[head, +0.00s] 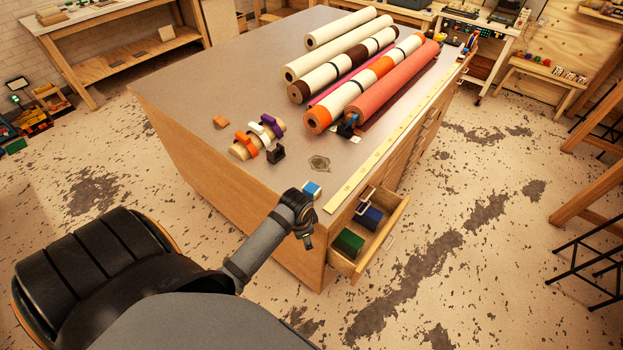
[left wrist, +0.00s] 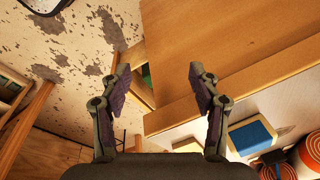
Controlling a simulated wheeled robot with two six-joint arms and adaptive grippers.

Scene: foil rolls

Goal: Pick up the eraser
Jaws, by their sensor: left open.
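The eraser (head: 312,190), blue with a pale side, lies on the cabinet's grey top near its front corner. It also shows in the left wrist view (left wrist: 252,138), at the lower right, outside my jaws. My left gripper (head: 306,238) is just in front of the eraser in the head view, at the cabinet's corner. In the left wrist view my left gripper (left wrist: 158,84) has its two fingers wide apart with nothing between them. My right gripper is not in view.
An open drawer (head: 392,216) with a green box (head: 349,242) and a blue box (head: 369,217) juts out beside the corner. A yellow ruler (head: 385,147) runs along the top's edge. Several rolls (head: 345,50) lie farther back. A tape holder (head: 258,138) stands left of the eraser.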

